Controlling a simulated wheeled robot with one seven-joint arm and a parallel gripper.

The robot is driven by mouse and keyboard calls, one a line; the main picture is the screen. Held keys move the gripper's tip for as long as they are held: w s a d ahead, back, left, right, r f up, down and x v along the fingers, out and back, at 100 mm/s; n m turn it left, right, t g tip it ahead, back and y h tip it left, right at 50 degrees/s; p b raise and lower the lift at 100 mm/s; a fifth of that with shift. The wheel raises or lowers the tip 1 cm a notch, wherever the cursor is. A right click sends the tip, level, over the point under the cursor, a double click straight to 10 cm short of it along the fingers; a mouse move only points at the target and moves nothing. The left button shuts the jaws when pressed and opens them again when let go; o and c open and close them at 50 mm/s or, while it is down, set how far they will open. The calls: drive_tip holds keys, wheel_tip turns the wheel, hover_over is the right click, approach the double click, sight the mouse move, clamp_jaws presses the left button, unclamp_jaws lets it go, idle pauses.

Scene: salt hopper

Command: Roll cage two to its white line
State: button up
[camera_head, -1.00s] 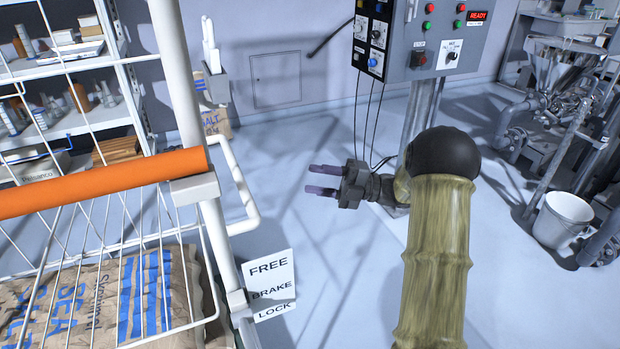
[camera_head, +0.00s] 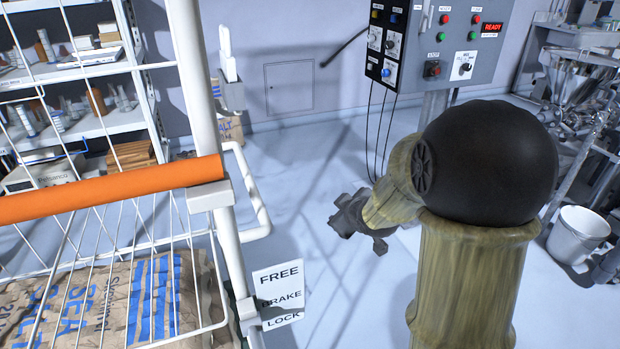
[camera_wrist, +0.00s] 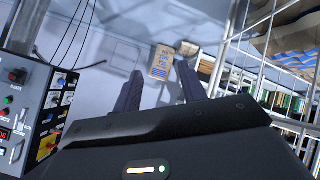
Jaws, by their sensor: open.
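A white wire roll cage (camera_head: 205,90) with an orange handle bar (camera_head: 110,188) stands close on the left and holds sacks of sea salt (camera_head: 100,300). A FREE / BRAKE / LOCK sign (camera_head: 280,295) hangs by its post. No cage number can be read, and I cannot make out a white line on the floor. My gripper (camera_head: 358,220) is right of the cage, apart from it, its fingers hidden in the head view. In the wrist view my gripper (camera_wrist: 160,72) is open and empty, with the cage's wires (camera_wrist: 250,55) to the right.
A control box (camera_head: 437,45) with a red display stands on a post behind my arm. A white bucket (camera_head: 577,235) and pipework are at the right. Shelves (camera_head: 75,100) stand behind the cage. A salt sack (camera_head: 230,130) is by the wall. Floor between cage and post is clear.

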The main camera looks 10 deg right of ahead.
drive_tip(key=s+a+f+m+g, duration=0.1)
drive_tip(key=s+m+g, duration=0.3)
drive_tip(key=s, duration=0.6)
drive_tip(key=s+a+f+m+g+h, duration=0.1)
drive_tip(key=s+f+m+g, duration=0.2)
drive_tip(key=s, duration=0.7)
drive_tip(key=shift+s+a+f+m+g, duration=0.4)
drive_tip(key=shift+f+m, duration=0.2)
drive_tip(key=shift+f, duration=0.15)
drive_tip(key=shift+d, duration=0.1)
drive_tip(key=shift+c, duration=0.2)
drive_tip(key=shift+c, duration=0.3)
drive_tip(key=shift+w+d, duration=0.1)
drive_tip(key=shift+w, duration=0.1)
